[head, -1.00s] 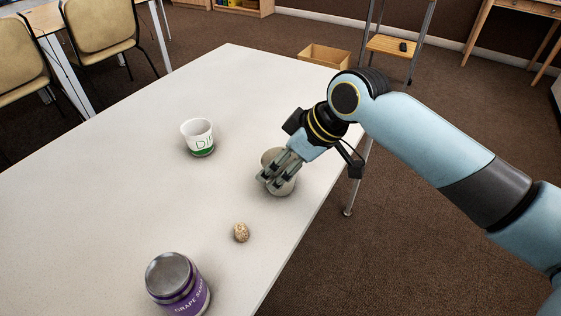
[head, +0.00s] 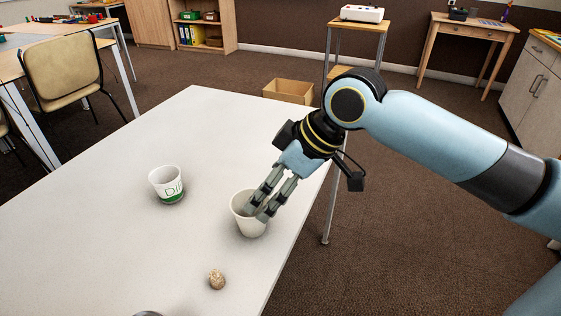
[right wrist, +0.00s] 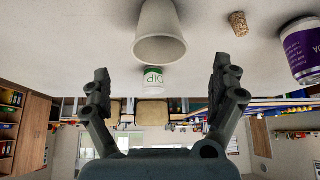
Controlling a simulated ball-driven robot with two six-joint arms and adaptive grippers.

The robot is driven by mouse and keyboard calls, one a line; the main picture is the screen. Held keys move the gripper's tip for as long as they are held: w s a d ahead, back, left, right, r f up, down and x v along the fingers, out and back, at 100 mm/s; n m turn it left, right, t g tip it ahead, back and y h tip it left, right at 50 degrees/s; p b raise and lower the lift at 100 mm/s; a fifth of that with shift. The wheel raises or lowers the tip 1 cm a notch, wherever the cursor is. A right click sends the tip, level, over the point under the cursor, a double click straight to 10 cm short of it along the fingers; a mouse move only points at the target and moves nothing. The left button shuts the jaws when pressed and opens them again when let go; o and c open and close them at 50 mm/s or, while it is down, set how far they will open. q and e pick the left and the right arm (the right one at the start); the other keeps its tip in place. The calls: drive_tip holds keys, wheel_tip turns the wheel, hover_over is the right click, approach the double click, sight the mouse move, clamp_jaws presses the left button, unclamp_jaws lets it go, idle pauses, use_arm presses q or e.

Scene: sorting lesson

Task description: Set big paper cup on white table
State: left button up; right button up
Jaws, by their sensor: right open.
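The big paper cup (head: 241,224), plain and off-white, stands upright on the white table (head: 110,240) near its right edge. My right gripper (head: 261,210) is open, and its fingers overlap the cup's right side in the head view. In the right wrist view, which is upside down, the cup (right wrist: 158,22) shows between the two spread fingers (right wrist: 161,68), a little beyond their tips, with no grip on it. Part of the cup's rim is hidden behind the fingers in the head view. My left gripper is not in view.
A smaller DIP cup (head: 165,186) stands to the left. A speckled brown lump (head: 217,279) lies nearer me. A purple-labelled jar (right wrist: 304,48) shows in the right wrist view. A cardboard box (head: 289,91) is on the floor behind. The table's left part is clear.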

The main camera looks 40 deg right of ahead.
drive_tip(key=v, duration=0.4)
drive_tip(key=shift+p, duration=0.35)
